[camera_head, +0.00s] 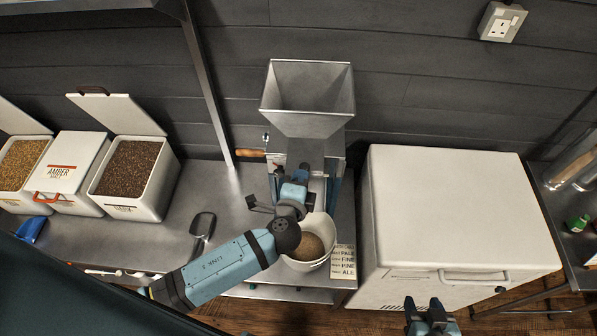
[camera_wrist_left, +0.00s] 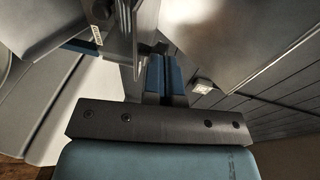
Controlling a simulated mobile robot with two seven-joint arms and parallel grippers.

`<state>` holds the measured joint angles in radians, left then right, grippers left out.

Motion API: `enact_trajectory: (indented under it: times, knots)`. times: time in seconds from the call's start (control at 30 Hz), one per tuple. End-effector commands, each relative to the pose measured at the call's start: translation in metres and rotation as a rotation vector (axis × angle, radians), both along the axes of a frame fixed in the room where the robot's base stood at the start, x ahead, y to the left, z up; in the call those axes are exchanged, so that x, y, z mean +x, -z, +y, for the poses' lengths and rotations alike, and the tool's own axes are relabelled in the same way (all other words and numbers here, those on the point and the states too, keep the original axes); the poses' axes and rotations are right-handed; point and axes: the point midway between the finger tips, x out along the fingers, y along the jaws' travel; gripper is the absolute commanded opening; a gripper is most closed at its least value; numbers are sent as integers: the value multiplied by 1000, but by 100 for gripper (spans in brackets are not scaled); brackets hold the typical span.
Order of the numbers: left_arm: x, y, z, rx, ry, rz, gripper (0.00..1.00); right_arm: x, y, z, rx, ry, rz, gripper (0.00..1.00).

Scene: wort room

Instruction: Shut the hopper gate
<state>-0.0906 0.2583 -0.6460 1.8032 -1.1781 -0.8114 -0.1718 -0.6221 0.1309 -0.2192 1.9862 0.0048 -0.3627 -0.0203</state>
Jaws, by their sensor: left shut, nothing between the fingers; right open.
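The metal hopper (camera_head: 308,95) stands on the mill against the back wall, its funnel open at the top and looking empty. A wooden handle (camera_head: 250,152) sticks out to the left just below the funnel; I cannot tell whether it belongs to the gate. The gate plate itself is not clearly seen. My left gripper (camera_head: 304,168) is at the front of the mill below the funnel, partly hidden by its own wrist. Its blue fingers (camera_wrist_left: 165,75) are shut and empty close to metal parts in the left wrist view. My right gripper (camera_head: 432,308) is open and empty at the bottom, in front of the white cabinet.
A white bucket (camera_head: 306,268) with ground grain stands below the mill, beside a recipe card (camera_head: 343,262). A scoop (camera_head: 202,226) lies on the bench to the left. White grain bins (camera_head: 132,205) stand further left. A white cabinet (camera_head: 450,205) stands to the right.

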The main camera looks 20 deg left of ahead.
Motion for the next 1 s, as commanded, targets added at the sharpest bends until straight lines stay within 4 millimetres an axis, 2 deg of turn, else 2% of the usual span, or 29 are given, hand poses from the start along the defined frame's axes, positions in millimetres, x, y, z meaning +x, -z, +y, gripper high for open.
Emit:
enact_trajectory:
  times: [0.53, 0.8, 1.0]
  knots:
    - [0, 1, -1, -1, -1, 0, 0, 0, 1, 0, -1, -1, 1, 51]
    - [37, 1, 9, -1, -2, -3, 0, 0, 7, 0, 1, -2, 2, 51]
    - [42, -1, 11, -1, -3, -3, 0, -1, 6, 1, 1, -3, 3, 51]
